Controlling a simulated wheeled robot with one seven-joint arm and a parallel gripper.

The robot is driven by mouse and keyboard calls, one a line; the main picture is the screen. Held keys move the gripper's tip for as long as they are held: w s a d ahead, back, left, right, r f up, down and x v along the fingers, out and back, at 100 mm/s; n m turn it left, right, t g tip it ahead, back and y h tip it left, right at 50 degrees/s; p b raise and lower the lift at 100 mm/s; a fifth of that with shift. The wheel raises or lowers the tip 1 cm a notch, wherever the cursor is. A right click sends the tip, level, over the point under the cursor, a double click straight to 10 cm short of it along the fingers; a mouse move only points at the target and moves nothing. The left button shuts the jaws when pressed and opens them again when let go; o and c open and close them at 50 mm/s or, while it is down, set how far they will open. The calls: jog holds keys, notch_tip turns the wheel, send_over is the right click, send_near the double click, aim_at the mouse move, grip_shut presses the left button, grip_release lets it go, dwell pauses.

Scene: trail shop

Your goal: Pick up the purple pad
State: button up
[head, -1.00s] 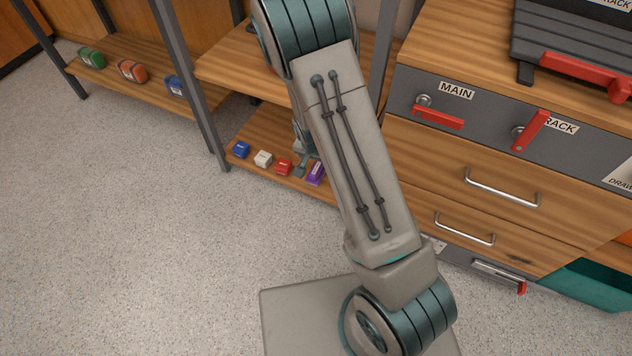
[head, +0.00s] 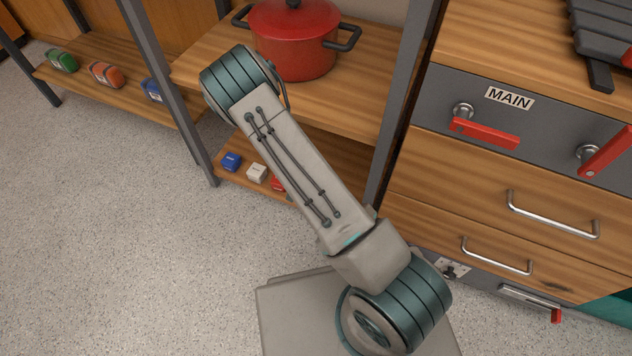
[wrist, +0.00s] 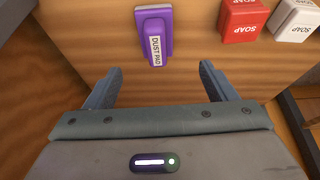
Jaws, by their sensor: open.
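The purple pad (wrist: 154,32), with a white label reading "DUST PAD", lies on the wooden lower shelf (wrist: 90,40) in the wrist view. My gripper (wrist: 161,82) is open and empty. Its two blue-grey fingers are apart, and the pad lies just beyond the fingertips, roughly between their lines. The pad is not touched by either finger. In the head view the pad and my gripper are hidden behind my arm.
Red and white soap boxes (wrist: 243,18) (wrist: 296,20) lie right of the pad. The head view shows a blue box (head: 231,161), a red pot (head: 293,40) on the shelf above, dark shelf posts (head: 178,90) and a drawer cabinet (head: 480,180) at right.

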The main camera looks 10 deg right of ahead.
jog(key=x, duration=0.2)
jog(key=b+x, duration=0.1)
jog(key=x, duration=0.1)
jog(key=b+x, duration=0.1)
jog(key=x, duration=0.1)
jog(key=shift+d+f, duration=0.3)
jog(key=shift+d, duration=0.1)
jog(key=shift+b+x, duration=1.9)
jog(key=shift+x, duration=0.95)
jog(key=shift+w+r, duration=0.1)
jog(key=c, duration=1.1)
